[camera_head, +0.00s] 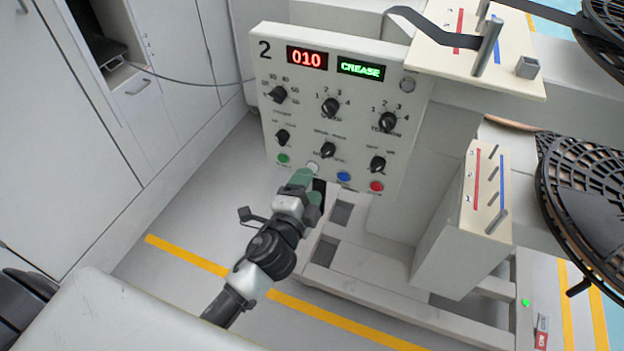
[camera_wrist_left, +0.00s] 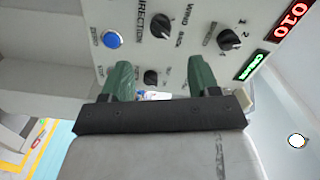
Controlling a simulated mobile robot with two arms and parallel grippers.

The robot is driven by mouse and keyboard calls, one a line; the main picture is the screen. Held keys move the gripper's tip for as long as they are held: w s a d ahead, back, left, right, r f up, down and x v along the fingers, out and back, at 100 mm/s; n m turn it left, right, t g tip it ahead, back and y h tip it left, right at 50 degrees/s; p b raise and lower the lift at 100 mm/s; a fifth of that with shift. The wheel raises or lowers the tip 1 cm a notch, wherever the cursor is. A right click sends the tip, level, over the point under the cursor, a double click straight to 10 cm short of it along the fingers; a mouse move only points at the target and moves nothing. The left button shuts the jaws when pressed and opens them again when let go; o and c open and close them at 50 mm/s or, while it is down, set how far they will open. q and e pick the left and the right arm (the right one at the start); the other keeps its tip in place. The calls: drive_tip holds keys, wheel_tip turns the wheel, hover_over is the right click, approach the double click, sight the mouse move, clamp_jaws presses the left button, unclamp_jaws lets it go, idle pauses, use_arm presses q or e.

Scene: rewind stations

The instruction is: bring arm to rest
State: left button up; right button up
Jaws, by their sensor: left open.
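My left arm reaches in from the bottom of the head view, and its gripper (camera_head: 308,186) is at the lower edge of the station 2 control panel (camera_head: 340,140). Its two green fingers also show in the left wrist view (camera_wrist_left: 160,78), spread apart with nothing held between them. The fingers point at the panel face close to the white button (camera_head: 313,167); whether they touch it I cannot tell. The panel shows a red display (camera_head: 307,58) reading 010 and a green display (camera_head: 361,69) reading CREASE. My right gripper is not in view.
The panel has several black knobs (camera_head: 330,107), a green button (camera_head: 283,158), a blue button (camera_head: 344,176) and a red button (camera_head: 377,186). A pegged block (camera_head: 470,200) and black reels (camera_head: 590,190) stand right. White cabinets (camera_head: 60,130) line the left; floor between is clear.

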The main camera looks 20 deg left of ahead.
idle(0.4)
use_arm(q)
drive_tip(key=s+a+f+n+g+p, duration=0.1)
drive_tip(key=s+f+n+g, duration=0.2)
drive_tip(key=f, duration=0.7)
drive_tip(key=s+a+f+n+g+p, duration=0.1)
drive_tip(key=s+f+g, duration=0.3)
drive_tip(key=f, duration=0.5)
drive_tip(key=s+a+f+n+g+p, duration=0.15)
drive_tip(key=s+f, duration=0.35)
drive_tip(key=f, duration=0.5)
drive_tip(key=s+f+n+g+p, duration=0.1)
drive_tip(key=s+f, duration=0.3)
drive_tip(key=s, duration=0.5)
drive_tip(key=s+a+f+n+g+p, duration=0.1)
drive_tip(key=s+f+n+g, duration=0.3)
drive_tip(key=s, duration=0.6)
drive_tip(key=s+a+f+n+g+p, duration=0.1)
drive_tip(key=s+f+n+g, duration=0.1)
drive_tip(key=s+f, duration=0.4)
drive_tip(key=s+g, duration=0.1)
drive_tip(key=s, duration=0.3)
drive_tip(key=shift+a+y, duration=0.25)
drive_tip(key=shift+y, duration=0.05)
drive_tip(key=shift+g, duration=0.25)
